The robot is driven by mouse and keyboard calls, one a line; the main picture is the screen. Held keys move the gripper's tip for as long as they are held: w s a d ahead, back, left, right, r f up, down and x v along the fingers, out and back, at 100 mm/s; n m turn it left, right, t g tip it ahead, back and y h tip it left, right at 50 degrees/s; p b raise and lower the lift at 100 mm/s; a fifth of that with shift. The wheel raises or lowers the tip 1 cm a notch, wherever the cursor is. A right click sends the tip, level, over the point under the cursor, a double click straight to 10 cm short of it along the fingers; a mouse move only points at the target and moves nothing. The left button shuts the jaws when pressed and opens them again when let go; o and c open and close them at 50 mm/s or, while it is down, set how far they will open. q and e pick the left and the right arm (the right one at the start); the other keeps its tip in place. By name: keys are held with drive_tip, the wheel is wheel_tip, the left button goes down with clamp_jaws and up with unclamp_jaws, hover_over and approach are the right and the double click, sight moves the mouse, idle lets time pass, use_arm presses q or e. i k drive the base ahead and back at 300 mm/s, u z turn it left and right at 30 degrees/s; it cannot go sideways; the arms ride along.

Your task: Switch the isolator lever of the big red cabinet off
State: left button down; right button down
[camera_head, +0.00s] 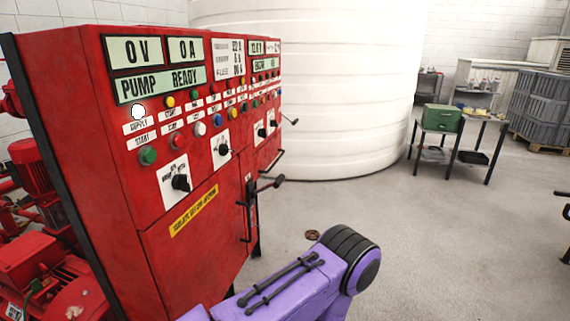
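The big red cabinet (120,130) fills the left of the head view, its front angled toward the right. Dark lever-like handles stick out from its right part: one (268,184) low beside a vertical black bar handle (247,208), one (275,161) slightly behind it, and a thin one (290,120) higher up. I cannot tell for sure which of them is the isolator lever, or its on/off position. A yellow warning label (193,210) is on the lower door. Neither of my grippers shows; a purple link of my arm is in front of the cabinet's lower right.
Red pump machinery (40,262) stands left of the cabinet. A large white tank (335,85) is behind it. A table with a green box (441,118) and stacked grey crates (545,108) are at the right. The grey floor (440,240) between is mostly clear.

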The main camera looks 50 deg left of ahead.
sight(277, 183)
drive_tip(key=u, duration=0.6)
drive_tip(key=i, duration=0.85)
drive_tip(key=u, duration=0.7)
